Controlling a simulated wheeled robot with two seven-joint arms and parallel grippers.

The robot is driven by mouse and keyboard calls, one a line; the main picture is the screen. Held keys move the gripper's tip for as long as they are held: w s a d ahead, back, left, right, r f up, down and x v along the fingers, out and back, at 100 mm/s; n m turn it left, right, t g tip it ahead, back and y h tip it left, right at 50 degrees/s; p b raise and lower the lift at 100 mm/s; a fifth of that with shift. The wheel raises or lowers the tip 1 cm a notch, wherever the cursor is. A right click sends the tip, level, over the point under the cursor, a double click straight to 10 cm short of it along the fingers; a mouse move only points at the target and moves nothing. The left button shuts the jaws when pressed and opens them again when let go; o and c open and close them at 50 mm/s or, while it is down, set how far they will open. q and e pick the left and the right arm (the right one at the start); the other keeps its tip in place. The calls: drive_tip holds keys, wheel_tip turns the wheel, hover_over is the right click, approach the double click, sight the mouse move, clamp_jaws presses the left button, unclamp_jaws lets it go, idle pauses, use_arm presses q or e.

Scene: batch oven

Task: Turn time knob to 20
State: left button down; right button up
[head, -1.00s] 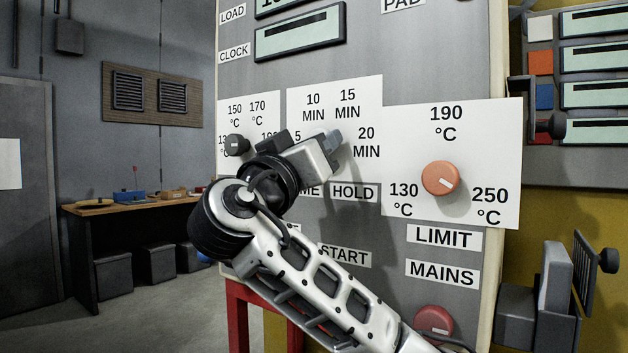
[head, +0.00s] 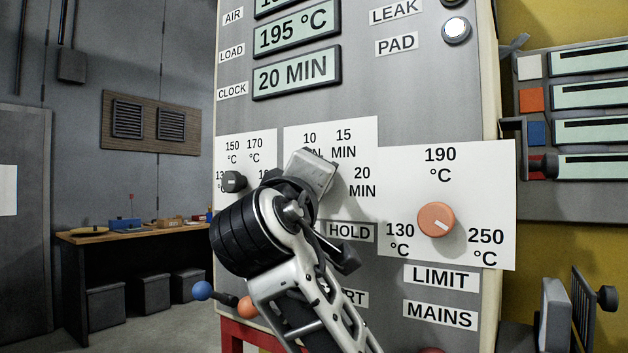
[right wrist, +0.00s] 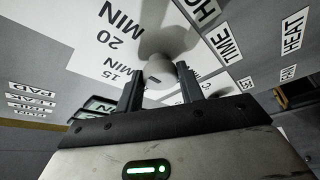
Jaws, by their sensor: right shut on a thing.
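The time knob (right wrist: 158,72) is a pale round knob on the white dial sheet in the right wrist view, between my right gripper's fingers. My right gripper (right wrist: 160,88) is shut on it. In the head view my right gripper (head: 312,172) covers the knob and part of the time dial sheet (head: 365,150); 10, 15 and 20 MIN show around it. A small dark mark shows on the knob, but I cannot tell which number it faces. The clock display (head: 297,73) reads 20 MIN. My left gripper is not in view.
A dark temperature knob (head: 233,181) sits left of the time dial, and an orange limit knob (head: 436,219) sits to its right. The load display (head: 297,36) reads 195 °C. Dark hardware (head: 557,310) juts out at the lower right. A workbench (head: 130,234) stands far left.

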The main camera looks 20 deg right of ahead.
drive_tip(key=shift+f, duration=0.1)
idle(0.3)
drive_tip(key=o, duration=1)
drive_tip(key=b+v, duration=0.3)
drive_tip(key=v, duration=1.3)
drive_tip(key=shift+r+b, duration=0.3)
drive_tip(key=shift+b, duration=0.1)
drive_tip(key=shift+s, duration=0.1)
